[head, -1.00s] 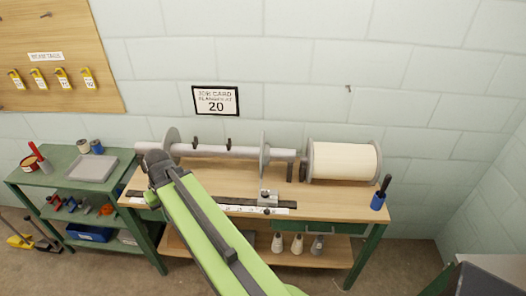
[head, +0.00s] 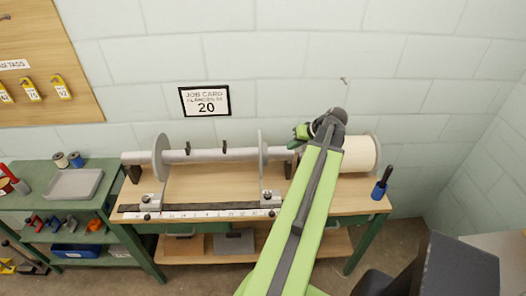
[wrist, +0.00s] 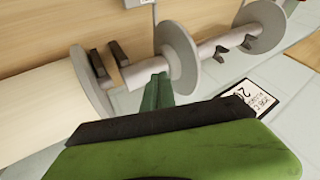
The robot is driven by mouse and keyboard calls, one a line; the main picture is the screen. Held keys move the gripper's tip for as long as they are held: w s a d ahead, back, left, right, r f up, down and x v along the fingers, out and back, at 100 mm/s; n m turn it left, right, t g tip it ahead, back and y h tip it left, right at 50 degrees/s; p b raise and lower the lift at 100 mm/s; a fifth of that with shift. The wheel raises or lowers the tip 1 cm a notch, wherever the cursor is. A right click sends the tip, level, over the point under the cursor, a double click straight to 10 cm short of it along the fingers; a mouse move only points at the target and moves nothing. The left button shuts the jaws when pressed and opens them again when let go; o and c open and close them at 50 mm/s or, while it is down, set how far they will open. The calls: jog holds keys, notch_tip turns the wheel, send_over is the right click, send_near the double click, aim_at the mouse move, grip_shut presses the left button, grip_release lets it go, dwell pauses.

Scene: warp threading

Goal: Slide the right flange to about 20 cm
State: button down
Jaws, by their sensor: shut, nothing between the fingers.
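The right flange (head: 262,160) is a grey disc standing upright on the horizontal beam shaft (head: 215,155), with its pointer block (head: 270,197) below at the right part of the ruler (head: 200,214). The left flange (head: 160,158) stands near the shaft's other end. My gripper (head: 298,133) is shut and empty, to the right of the right flange and near the cream spool. In the wrist view my green fingertips (wrist: 158,90) appear close beside the right flange (wrist: 177,55); I cannot tell whether they touch. The ruler's numbers are too small to read.
The cream spool (head: 358,155) sits at the right, partly behind my arm. A job card (head: 205,101) on the wall shows 20. A blue cup with a brush (head: 379,189) stands at the bench's right end. A green shelf cart with a tray (head: 74,184) stands left.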

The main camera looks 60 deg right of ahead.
jog(key=w+a+f+b, duration=0.2)
jog(key=w+f+b, duration=0.5)
jog(key=w+f, duration=0.1)
jog(key=shift+w+b, duration=0.35)
jog(key=shift+w, duration=0.55)
jog(key=shift+s, duration=0.15)
